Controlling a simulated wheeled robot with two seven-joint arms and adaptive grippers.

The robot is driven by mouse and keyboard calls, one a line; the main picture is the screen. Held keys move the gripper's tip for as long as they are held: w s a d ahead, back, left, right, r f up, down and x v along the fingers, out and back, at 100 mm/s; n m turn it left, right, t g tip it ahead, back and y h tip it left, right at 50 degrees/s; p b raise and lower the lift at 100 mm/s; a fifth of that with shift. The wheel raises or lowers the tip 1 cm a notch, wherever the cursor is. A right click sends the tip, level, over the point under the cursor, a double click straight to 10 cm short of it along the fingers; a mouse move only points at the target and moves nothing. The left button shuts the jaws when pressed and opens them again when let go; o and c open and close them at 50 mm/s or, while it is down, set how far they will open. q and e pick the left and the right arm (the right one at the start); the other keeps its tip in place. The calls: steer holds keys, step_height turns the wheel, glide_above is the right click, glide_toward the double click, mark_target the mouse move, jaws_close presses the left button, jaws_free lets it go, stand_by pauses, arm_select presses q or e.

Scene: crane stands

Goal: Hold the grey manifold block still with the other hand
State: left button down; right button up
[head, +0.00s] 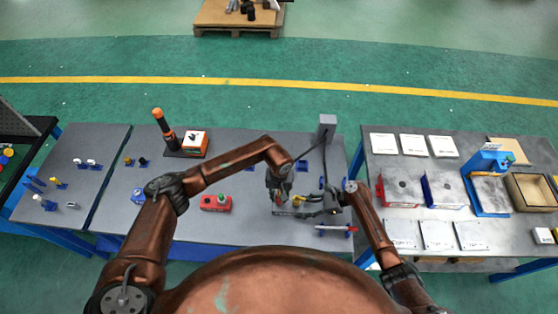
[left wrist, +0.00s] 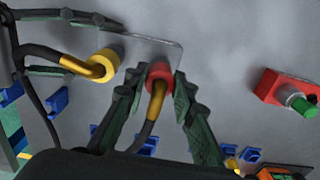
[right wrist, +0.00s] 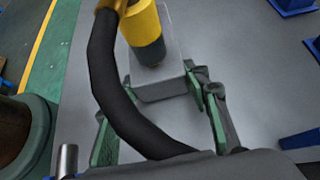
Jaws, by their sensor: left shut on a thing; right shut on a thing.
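The grey manifold block (right wrist: 163,88) shows between my right gripper's fingers (right wrist: 158,105) in the right wrist view, and they are shut on it. A yellow hose fitting (right wrist: 145,35) with a thick black hose stands at the block. In the left wrist view this yellow fitting (left wrist: 105,63) is left of a second yellow fitting (left wrist: 157,92) with a red collar (left wrist: 159,69). My left gripper (left wrist: 155,80) is shut on that red-collared fitting. In the head view my left gripper (head: 279,196) and right gripper (head: 318,211) are close together, and much of the block is hidden.
A red box with a green knob (head: 216,202) lies left of the grippers. A grey post (head: 326,128) stands behind them with a dark hose running down. Bare grey table (head: 240,228) is at the front left.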

arm_select(q)
steer(key=shift+f, duration=0.25)
steer(key=c, duration=1.5)
jaws_free()
steer(key=shift+c, duration=0.2)
steer(key=shift+r, duration=2.45)
steer(key=shift+r, duration=0.15)
step_height(320, 180, up, 12)
arm_select(e)
steer(key=o, duration=1.5)
steer(key=shift+c, duration=0.2)
steer(key=shift+d, duration=0.1)
